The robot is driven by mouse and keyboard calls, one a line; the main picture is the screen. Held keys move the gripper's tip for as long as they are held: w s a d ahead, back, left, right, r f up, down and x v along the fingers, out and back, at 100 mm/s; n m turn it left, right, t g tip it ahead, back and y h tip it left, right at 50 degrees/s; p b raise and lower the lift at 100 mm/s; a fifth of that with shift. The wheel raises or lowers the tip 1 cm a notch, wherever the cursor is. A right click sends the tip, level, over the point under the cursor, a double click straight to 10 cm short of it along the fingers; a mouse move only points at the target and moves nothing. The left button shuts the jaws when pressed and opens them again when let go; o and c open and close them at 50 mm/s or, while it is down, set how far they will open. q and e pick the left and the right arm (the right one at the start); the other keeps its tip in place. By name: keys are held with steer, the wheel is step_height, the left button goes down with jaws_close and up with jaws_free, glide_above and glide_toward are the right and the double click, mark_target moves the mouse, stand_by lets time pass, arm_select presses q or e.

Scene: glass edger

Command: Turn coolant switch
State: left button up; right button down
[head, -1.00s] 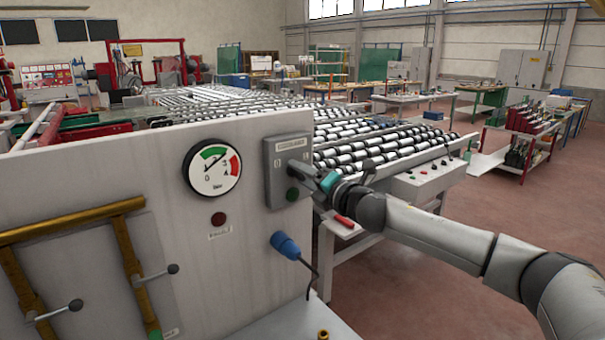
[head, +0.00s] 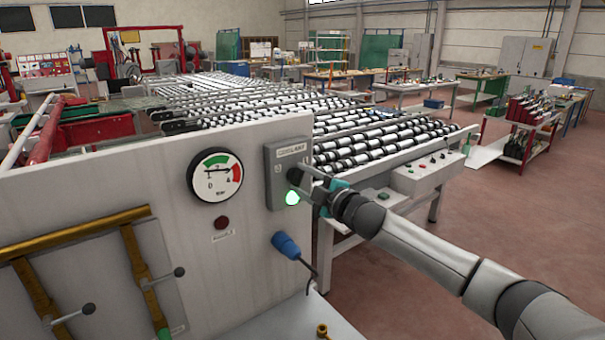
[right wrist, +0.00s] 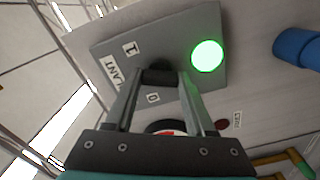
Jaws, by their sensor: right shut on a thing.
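The grey coolant switch box (head: 274,160) is on the pale machine panel, right of the pressure gauge. In the right wrist view, the box (right wrist: 180,28) carries a dark knob (right wrist: 158,77) between the marks 1 and 0. My right gripper (head: 294,173) reaches the box from the right. Its fingers are shut on the knob, one on each side, and partly hide it. Which mark the knob points at is hard to tell. The green lamp (head: 292,198) low on the box glows, and it is bright in the right wrist view (right wrist: 207,56). My left gripper is not in view.
The gauge (head: 215,175) is left of the box, above a dark red lamp (head: 222,222). A blue plug (head: 286,245) with a black cable sticks out below the box. Brass pipes (head: 75,233) with levers are at left. A roller conveyor (head: 385,145) stands behind.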

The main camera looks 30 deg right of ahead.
steer(key=shift+m+p, duration=0.85)
steer(key=shift+m, duration=0.75)
steer(key=shift+c, duration=1.2)
jaws_free()
steer(key=shift+s, duration=0.1)
steer(key=shift+s+f, duration=0.15)
steer(key=shift+s, duration=0.35)
steer(key=s+d+b, duration=0.1)
steer(key=s, duration=1.3)
steer(key=shift+b, duration=0.4)
